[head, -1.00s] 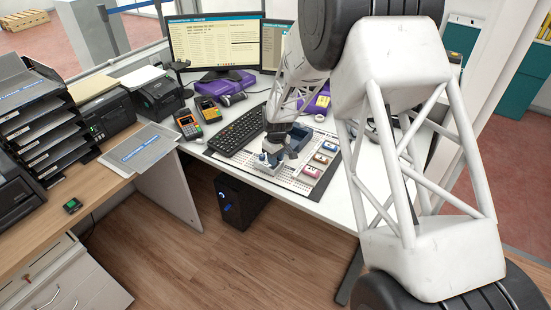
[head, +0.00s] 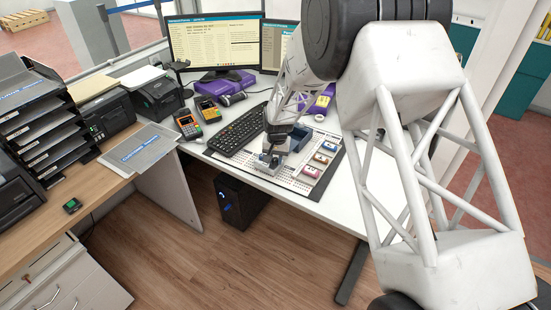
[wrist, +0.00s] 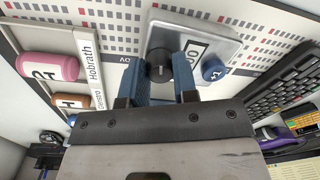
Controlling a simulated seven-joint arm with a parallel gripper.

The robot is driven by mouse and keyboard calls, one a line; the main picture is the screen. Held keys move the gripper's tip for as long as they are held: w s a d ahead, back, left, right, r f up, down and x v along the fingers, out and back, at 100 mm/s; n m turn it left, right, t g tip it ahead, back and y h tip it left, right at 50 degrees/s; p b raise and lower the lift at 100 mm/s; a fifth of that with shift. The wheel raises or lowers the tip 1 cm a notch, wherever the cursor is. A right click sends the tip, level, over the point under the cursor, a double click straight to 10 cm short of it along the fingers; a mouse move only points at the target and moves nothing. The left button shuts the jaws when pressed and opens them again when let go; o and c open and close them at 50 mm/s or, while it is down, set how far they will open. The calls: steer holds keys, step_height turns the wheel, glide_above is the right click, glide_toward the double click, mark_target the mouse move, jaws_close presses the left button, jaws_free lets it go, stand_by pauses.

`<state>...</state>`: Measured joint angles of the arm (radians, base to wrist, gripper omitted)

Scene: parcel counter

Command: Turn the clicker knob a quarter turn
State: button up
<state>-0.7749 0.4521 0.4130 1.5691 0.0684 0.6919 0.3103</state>
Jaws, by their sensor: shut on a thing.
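The clicker is a grey metal box with a number window, a blue +1 button (wrist: 214,68) and a round black knob (wrist: 159,62). In the wrist view its casing (wrist: 190,35) is at the top centre. My gripper (wrist: 161,74) has its blue fingers on either side of the knob and is shut on it. The fingers hide part of the number window, so I cannot read all of it. In the head view the clicker (head: 262,168) is small on the white desk, with my gripper (head: 272,158) over it.
Pink, orange and blue stamps stand in a rack (head: 318,159) right of the clicker. A keyboard (head: 240,131) lies to its left. Card terminals (head: 187,126) and a monitor (head: 215,45) are further back. The desk's front right (head: 350,195) is clear.

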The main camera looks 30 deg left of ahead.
mark_target(277, 159)
steer(key=shift+m, duration=1.4)
steer(key=o, duration=0.9)
steer(key=shift+o, duration=0.2)
steer(key=shift+r, duration=0.15)
steer(key=shift+d+r, duration=0.2)
steer(key=shift+r, duration=3.55)
